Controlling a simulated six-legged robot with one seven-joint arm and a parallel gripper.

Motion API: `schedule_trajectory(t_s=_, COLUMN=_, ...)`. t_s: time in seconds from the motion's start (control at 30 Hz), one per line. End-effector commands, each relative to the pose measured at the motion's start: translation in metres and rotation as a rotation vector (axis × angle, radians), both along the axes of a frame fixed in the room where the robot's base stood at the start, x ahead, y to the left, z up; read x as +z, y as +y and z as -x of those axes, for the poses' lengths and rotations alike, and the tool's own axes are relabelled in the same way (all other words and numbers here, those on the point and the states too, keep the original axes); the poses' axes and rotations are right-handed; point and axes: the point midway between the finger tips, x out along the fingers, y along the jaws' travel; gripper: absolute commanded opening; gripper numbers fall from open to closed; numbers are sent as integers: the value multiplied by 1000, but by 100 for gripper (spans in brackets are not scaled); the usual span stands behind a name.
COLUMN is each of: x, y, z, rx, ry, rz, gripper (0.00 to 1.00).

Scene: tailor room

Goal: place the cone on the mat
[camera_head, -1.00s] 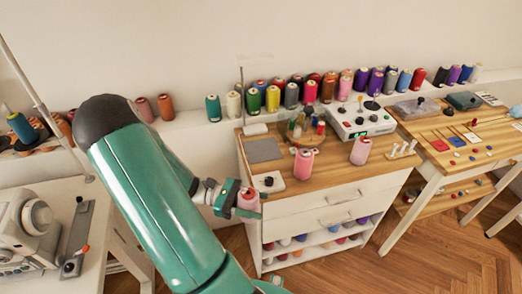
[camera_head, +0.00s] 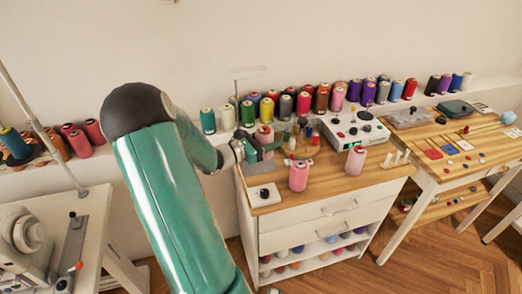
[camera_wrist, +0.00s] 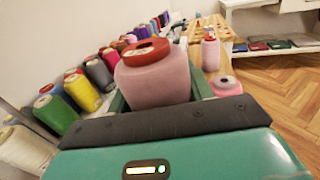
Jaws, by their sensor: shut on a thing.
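My gripper (camera_head: 258,150) is shut on a pink thread cone (camera_wrist: 155,78), which shows large and upright between the jaws in the wrist view. In the head view the held cone (camera_head: 265,136) is over the left back part of the wooden worktop. The grey mat (camera_head: 262,168) lies on that worktop below my gripper, largely hidden by the gripper and arm. I cannot tell the gap between cone and mat.
Two other pink cones stand on the worktop, one near its front (camera_head: 299,176) and one further right (camera_head: 355,161). A white pad with a black knob (camera_head: 264,194) lies at the front left. A control box (camera_head: 353,131) and a row of coloured spools stand behind.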

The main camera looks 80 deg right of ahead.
Motion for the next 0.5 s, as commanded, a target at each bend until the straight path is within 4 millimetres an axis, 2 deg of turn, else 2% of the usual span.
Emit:
schedule_trajectory(t_s=0.1, x=-13, y=-25, z=-13, rx=-1, ry=1, rz=1, gripper=25)
schedule_trajectory(t_s=0.2, x=-30, y=-40, z=-21, rx=-2, ry=2, rz=-1, gripper=25)
schedule_trajectory(t_s=0.37, x=-57, y=-59, z=-33, rx=-2, ry=0, rz=-1, gripper=25)
schedule_trajectory(t_s=0.5, x=-67, y=-67, z=-38, rx=-2, ry=1, rz=1, gripper=25)
